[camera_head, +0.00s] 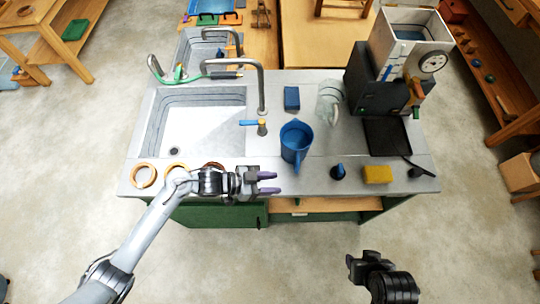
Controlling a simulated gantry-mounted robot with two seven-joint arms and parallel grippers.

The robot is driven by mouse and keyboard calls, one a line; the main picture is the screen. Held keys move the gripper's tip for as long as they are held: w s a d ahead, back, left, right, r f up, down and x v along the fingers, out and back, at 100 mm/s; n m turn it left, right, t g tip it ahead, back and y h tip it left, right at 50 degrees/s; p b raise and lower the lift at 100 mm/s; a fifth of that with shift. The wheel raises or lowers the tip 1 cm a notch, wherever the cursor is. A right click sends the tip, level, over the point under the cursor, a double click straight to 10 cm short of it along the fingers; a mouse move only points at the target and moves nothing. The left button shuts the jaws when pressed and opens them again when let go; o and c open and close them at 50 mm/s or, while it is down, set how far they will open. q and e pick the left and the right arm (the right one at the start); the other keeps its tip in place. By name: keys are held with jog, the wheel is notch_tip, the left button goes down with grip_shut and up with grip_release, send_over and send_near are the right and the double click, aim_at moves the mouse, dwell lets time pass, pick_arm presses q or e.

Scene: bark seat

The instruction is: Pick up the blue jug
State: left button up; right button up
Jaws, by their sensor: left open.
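The blue jug (296,142) stands upright on the grey counter, right of the sink, with its handle side toward the counter's front edge. My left gripper (267,183) is at the front edge of the counter, a little left of and nearer than the jug. Its purple-tipped fingers point right, are apart and hold nothing. It does not touch the jug. My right gripper (357,265) is at the lower right, over the floor in front of the counter. I cannot tell whether its fingers are open.
A clear glass jug (330,102) and a blue block (291,98) stand behind the blue jug. A yellow sponge (377,174) and a small dark blue object (338,171) lie to its right. The sink (201,125) and tap (262,90) are left, a dark machine (378,95) right.

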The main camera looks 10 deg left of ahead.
aim_at(295, 150)
pick_arm(q)
jog(key=shift+m+t, duration=0.4)
jog(key=w+d, duration=0.1)
jog(key=w, duration=0.1)
jog(key=w+d+b, duration=0.1)
jog(key=w, duration=0.1)
jog(key=w+d+b, duration=0.1)
jog(key=w, duration=0.1)
jog(key=shift+w+d+f, duration=0.2)
jog(key=shift+w+d, duration=0.05)
jog(key=shift+d, duration=0.1)
jog(key=shift+x, duration=1)
jog(key=shift+s+x, duration=0.15)
jog(key=shift+x, duration=0.9)
jog(key=shift+s+x, duration=0.15)
jog(key=shift+x, duration=0.95)
jog(key=shift+f, duration=0.15)
pick_arm(e)
jog(key=f, duration=0.1)
jog(key=d+f, duration=0.1)
jog(key=f, duration=0.1)
jog(key=shift+w+f, duration=0.15)
jog(key=shift+f, duration=0.05)
pick_arm(q)
jog(key=shift+c, duration=0.3)
grip_shut()
pick_arm(e)
jog(key=shift+d, duration=0.1)
